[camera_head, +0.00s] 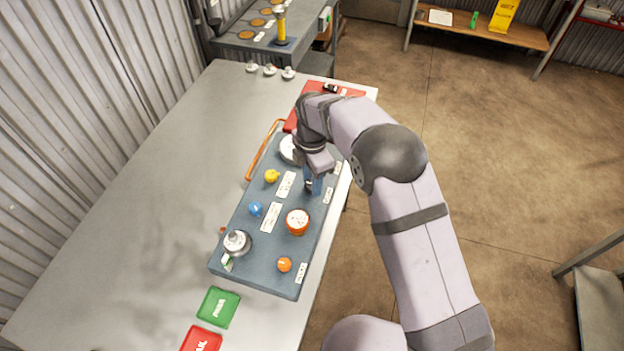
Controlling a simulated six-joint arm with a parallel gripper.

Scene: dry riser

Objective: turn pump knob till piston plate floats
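A dark grey panel (232,215) lies on the long light-grey table. It carries a yellow knob (271,176), a blue knob (256,209), an orange knob (284,264), an orange-rimmed round part with a white top (297,221) and a silver domed fitting (236,242). A white round part (288,149) at the far end is partly hidden by my arm. I cannot tell which part is the pump knob or the piston plate; the labels are too small to read. My gripper (313,187) points down at the panel's right side. Its fingertips and anything between them are unclear.
A red case or tray (350,88) lies beyond the panel. A green card (218,307) and a red card (201,340) lie at the near end. Several small silver parts (270,69) stand at the far table edge. The table's left side (130,210) is clear.

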